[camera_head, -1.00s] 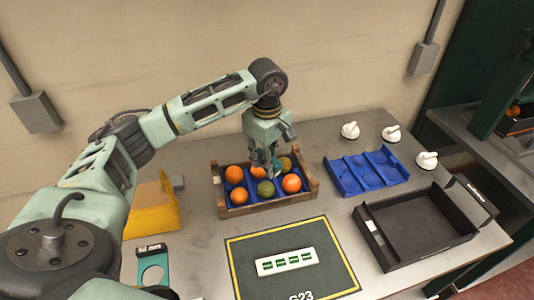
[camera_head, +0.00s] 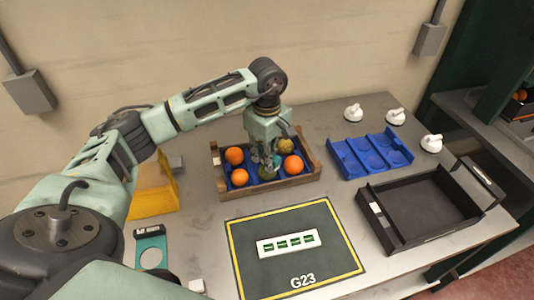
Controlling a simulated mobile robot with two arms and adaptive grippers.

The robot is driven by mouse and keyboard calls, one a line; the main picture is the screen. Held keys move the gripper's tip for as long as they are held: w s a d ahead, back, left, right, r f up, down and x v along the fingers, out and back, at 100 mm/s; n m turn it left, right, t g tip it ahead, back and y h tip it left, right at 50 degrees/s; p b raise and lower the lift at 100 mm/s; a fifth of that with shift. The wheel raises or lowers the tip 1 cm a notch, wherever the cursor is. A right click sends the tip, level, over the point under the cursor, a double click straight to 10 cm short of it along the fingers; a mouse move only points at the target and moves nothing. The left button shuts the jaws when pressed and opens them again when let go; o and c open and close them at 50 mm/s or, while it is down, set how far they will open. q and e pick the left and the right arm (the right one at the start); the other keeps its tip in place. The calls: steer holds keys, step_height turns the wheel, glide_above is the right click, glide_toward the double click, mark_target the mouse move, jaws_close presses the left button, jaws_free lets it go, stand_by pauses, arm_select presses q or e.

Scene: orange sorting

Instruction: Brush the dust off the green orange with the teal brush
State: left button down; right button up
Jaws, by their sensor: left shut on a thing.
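A wooden crate (camera_head: 297,181) with a blue insert holds several oranges. The green orange (camera_head: 267,174) is in the middle of its front row, mostly hidden below my gripper. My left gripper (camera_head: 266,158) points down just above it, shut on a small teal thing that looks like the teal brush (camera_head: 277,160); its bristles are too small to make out. I cannot tell whether the brush touches the orange. A yellowish-green orange (camera_head: 286,145) lies in the back row. My right gripper is not in view.
Orange fruits (camera_head: 293,165) flank the green one. A blue tray (camera_head: 345,160), white knobs (camera_head: 431,143) and an empty black bin (camera_head: 425,205) are to the right. A dark mat marked G23 (camera_head: 325,250) lies in front. A yellow holder (camera_head: 153,200) stands left.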

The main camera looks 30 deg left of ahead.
arm_select(q)
steer(key=shift+f, duration=0.25)
stand_by(0.8)
steer(key=shift+f+b, duration=0.25)
steer(key=shift+b, duration=0.2)
steer(key=shift+s, duration=0.1)
stand_by(1.1)
